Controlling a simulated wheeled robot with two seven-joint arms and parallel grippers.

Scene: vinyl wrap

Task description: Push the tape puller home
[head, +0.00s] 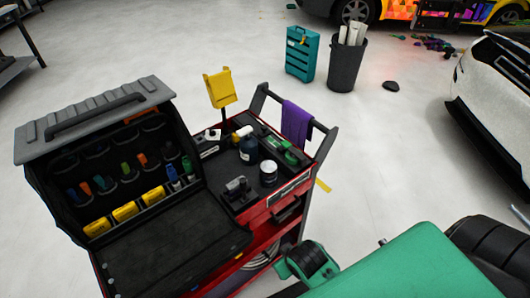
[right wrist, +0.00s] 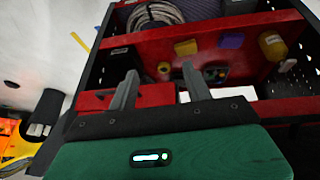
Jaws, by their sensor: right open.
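I cannot single out the tape puller for certain. An open black tool case (head: 165,250) with a grey lid stands at the left in the head view. Its pockets hold several small tools with coloured handles (head: 126,169) and several yellow pieces (head: 125,211). A red cart (head: 265,217) stands beside and under it, with small items on its black top. My right gripper (right wrist: 160,88) shows in the right wrist view, open with its fingers apart and nothing visibly gripped. It faces the cart's red side and shelf (right wrist: 235,30). My left gripper is not in view.
The cart's top carries a dark bottle (head: 248,150), a black jar (head: 268,173) and a green tool (head: 284,150). A purple cloth (head: 296,124) hangs on its handle. A teal case (head: 302,55) and a grey bin (head: 346,65) stand behind.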

